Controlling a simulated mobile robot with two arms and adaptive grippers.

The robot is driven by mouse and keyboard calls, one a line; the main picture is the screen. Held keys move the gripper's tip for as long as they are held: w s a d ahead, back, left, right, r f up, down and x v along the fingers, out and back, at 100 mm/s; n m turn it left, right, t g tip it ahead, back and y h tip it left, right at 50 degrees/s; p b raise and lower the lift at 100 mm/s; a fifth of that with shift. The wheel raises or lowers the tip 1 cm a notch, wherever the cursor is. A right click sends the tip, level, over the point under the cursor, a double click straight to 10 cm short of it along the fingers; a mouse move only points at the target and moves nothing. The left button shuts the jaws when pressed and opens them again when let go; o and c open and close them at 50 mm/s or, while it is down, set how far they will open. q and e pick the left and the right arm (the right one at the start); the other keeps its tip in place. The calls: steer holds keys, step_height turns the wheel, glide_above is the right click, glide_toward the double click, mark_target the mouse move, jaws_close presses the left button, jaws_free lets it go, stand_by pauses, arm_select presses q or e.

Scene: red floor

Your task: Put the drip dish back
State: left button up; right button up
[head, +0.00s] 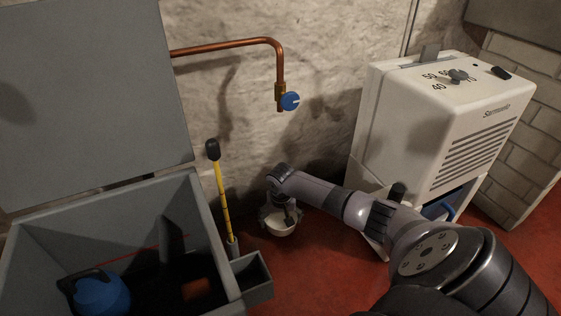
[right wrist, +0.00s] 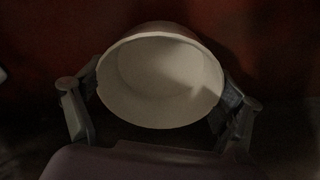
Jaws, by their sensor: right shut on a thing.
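The drip dish (head: 281,229) is a small cream bowl near the wall, below the copper pipe's outlet. My right gripper (head: 279,217) is shut on it, and the arm reaches in from the lower right. In the right wrist view the dish (right wrist: 160,78) sits between the two fingers (right wrist: 158,108), its hollow facing the camera and looking empty. I cannot tell whether its base touches the floor. The copper pipe (head: 232,47) ends in a brass tap with a blue knob (head: 290,101) above the dish. My left gripper is not in view.
An open grey chest (head: 215,225) with a blue round object (head: 102,294) inside stands at left. A yellow stick with a black knob (head: 223,190) rises beside it. A white dehumidifier (head: 415,125) stands at right with a blue part low in its front. Red floor (head: 320,270) lies between them.

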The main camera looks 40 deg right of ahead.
mark_target(281, 224)
step_height(281, 224, down, 4)
steer(key=b, duration=0.3)
steer(key=shift+r, duration=0.25)
steer(key=o, duration=1.3)
steer(key=shift+f, duration=0.2)
